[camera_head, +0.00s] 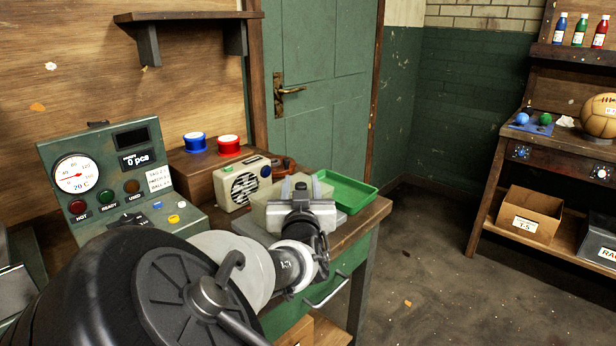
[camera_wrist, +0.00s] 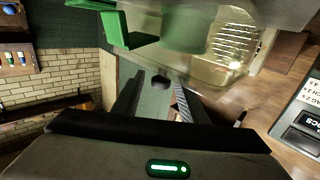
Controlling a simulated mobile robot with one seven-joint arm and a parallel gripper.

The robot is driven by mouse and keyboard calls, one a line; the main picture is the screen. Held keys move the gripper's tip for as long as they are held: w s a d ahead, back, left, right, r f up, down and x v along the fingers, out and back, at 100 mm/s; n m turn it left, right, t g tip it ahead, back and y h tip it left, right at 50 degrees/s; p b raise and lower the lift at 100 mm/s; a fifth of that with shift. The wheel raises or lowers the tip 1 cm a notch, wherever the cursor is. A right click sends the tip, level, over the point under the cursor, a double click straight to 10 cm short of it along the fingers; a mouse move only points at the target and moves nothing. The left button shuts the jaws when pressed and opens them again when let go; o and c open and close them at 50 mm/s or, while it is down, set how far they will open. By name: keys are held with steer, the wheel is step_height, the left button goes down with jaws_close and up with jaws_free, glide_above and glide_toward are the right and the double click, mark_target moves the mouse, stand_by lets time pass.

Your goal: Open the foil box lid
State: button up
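The foil box (camera_head: 262,212) looks like a pale, translucent box on the green workbench, partly hidden behind my gripper. In the wrist view its clear body (camera_wrist: 195,62) fills the top middle, with ridged, shiny contents at the right. A small dark knob (camera_wrist: 160,82) shows at its near edge, and the lid looks closed. My gripper (camera_head: 301,186) is over the near side of the box. In the wrist view the two fingers of my gripper (camera_wrist: 158,98) stand apart with the knob between and beyond their tips. I cannot tell whether they touch it.
A green tray (camera_head: 350,194) lies right of the box, close to my gripper. A cream radio (camera_head: 243,184) stands to the left, with a control panel (camera_head: 100,178) further left. A shelf unit (camera_head: 507,165) stands at the right across open floor.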

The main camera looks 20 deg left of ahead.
steer(key=shift+w+a, duration=0.1)
steer(key=shift+w, duration=0.05)
steer(key=shift+c, duration=0.3)
jaws_close()
steer(key=shift+r, duration=0.15)
